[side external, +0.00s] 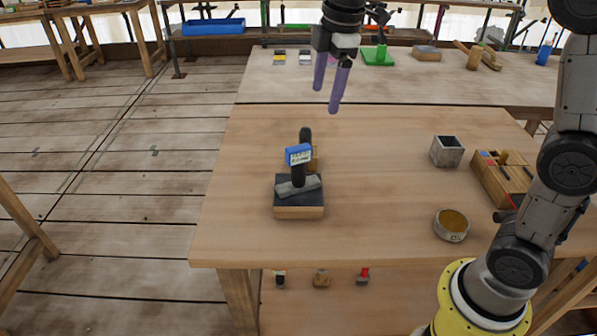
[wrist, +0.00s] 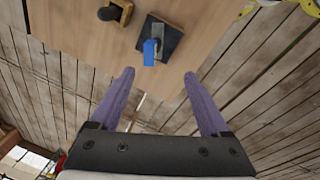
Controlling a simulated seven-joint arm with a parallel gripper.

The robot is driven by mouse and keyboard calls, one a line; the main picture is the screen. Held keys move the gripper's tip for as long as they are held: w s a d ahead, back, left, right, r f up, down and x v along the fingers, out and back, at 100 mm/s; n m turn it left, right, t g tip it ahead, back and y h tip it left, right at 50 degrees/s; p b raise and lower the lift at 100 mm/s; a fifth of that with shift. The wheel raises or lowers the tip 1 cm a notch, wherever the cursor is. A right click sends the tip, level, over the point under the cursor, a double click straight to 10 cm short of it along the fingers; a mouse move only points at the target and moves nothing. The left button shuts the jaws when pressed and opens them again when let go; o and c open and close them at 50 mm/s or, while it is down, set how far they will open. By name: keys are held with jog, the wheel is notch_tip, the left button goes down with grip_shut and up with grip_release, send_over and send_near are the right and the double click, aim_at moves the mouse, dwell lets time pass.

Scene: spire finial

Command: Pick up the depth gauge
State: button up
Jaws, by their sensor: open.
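The depth gauge (side external: 298,157) has a blue head with a pale display, a dark stem and a grey bar-shaped base. It stands upright on a wooden block with a dark top (side external: 284,195), near the left part of the table. In the wrist view the gauge (wrist: 151,50) shows its blue head just beyond the fingertips. My gripper (side external: 327,98) has two purple fingers and is open and empty, above and apart from the gauge. In the wrist view my gripper (wrist: 158,74) has its fingers spread wide, with nothing between them.
A wooden piece with a black knob (side external: 306,135) stands close behind the gauge. A grey square cup (side external: 447,151), a round tin (side external: 451,228) and a wooden tray of small tools (side external: 487,181) are at the right. The table (side external: 380,205) between is clear.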

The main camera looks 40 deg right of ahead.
jog(key=g, duration=0.2)
send_over(300, 148)
notch_tip(300, 148, down, 7)
jog(key=shift+d+r, duration=0.15)
jog(key=shift+n, duration=0.3)
notch_tip(300, 148, down, 9)
jog(key=shift+f, duration=0.1)
jog(key=shift+w+a+f, duration=0.1)
jog(key=shift+w+f, duration=0.05)
jog(key=shift+f, duration=1.5)
jog(key=shift+w+a+f, duration=0.1)
jog(key=shift+f, duration=1.55)
jog(key=shift+c, duration=0.2)
grip_shut()
